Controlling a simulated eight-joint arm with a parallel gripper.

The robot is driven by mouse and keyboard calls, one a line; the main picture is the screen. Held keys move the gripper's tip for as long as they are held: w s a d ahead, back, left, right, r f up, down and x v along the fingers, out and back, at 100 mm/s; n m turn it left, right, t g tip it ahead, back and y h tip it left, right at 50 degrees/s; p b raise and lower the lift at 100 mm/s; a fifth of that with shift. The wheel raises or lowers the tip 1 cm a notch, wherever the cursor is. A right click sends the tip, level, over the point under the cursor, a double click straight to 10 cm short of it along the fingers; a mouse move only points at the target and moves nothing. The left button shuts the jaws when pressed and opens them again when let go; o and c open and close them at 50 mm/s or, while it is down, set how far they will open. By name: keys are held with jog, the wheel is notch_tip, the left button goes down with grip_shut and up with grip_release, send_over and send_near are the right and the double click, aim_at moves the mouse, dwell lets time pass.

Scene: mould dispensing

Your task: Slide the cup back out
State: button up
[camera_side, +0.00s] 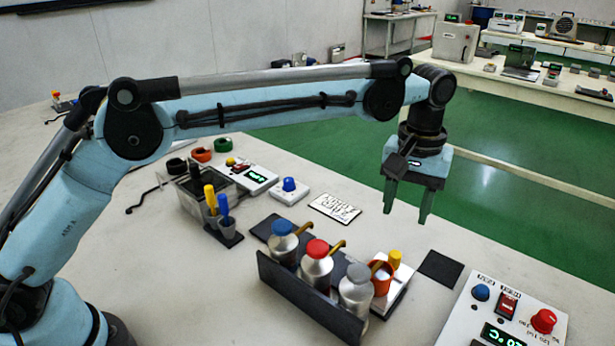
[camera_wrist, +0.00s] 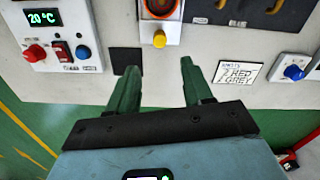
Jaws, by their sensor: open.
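The orange cup (camera_side: 381,279) stands on a white block at the dispenser stand, under the spout of the grey-capped bottle (camera_side: 356,290). In the wrist view only part of the round orange cup (camera_wrist: 160,6) shows at the top edge. The yellow knob (camera_side: 395,258) is on the same white block, beside the cup; it also shows in the wrist view (camera_wrist: 159,39). My gripper (camera_side: 406,212) is open and empty, raised above the table and apart from the cup. Its two green fingers (camera_wrist: 158,68) point toward the block in the wrist view.
Red-capped (camera_side: 316,265) and blue-capped (camera_side: 282,242) bottles stand in the same dark rack. A dark square pad (camera_side: 440,268) lies right of the cup. The control box (camera_wrist: 50,40) reads 20°C. A note card (camera_side: 335,207) lies on the open table.

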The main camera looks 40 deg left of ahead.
aim_at(395, 253)
notch_tip(395, 253, down, 12)
dwell(0.6)
grip_shut()
